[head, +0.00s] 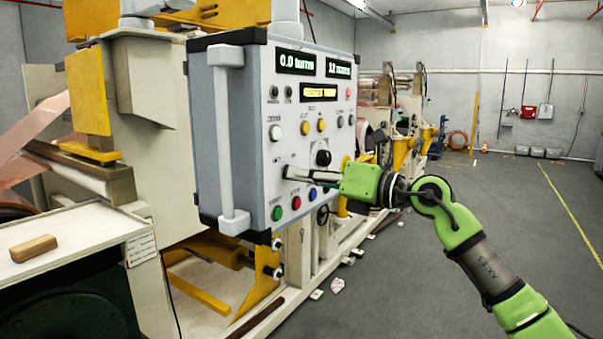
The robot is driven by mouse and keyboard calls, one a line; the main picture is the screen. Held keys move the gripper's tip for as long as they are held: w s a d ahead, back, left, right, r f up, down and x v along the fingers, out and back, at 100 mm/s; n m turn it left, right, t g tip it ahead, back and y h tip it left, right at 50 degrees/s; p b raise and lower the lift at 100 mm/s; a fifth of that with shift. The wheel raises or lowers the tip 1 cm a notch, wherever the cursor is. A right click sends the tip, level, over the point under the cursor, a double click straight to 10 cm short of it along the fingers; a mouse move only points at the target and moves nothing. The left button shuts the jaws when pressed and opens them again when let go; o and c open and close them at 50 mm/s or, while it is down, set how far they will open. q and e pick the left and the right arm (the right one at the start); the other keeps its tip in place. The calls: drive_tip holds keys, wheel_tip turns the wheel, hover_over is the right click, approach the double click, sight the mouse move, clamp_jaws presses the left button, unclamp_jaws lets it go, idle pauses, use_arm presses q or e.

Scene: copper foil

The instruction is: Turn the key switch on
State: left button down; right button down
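The control panel (311,121) is a grey-white box with displays, buttons and knobs on its front face. My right gripper (290,172) reaches in from the right, with its fingertips at the lower left part of that face. The fingertips appear to touch or nearly touch a small control there, which they largely cover. I cannot make out a key or tell whether the fingers are shut on it. A black round knob (323,157) sits just above the fingers. My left gripper is out of view.
A vertical grey handle (228,140) runs along the panel's left edge. Green (277,213), red (296,203) and blue (312,195) buttons lie below my fingers. A wooden block (33,248) lies on a bench at the left. The floor at the right is clear.

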drive_tip(key=shift+r+m, duration=0.1)
drive_tip(key=shift+m, duration=0.2)
drive_tip(key=c, duration=2.3)
unclamp_jaws()
drive_tip(key=v, duration=1.2)
drive_tip(key=shift+w, duration=0.1)
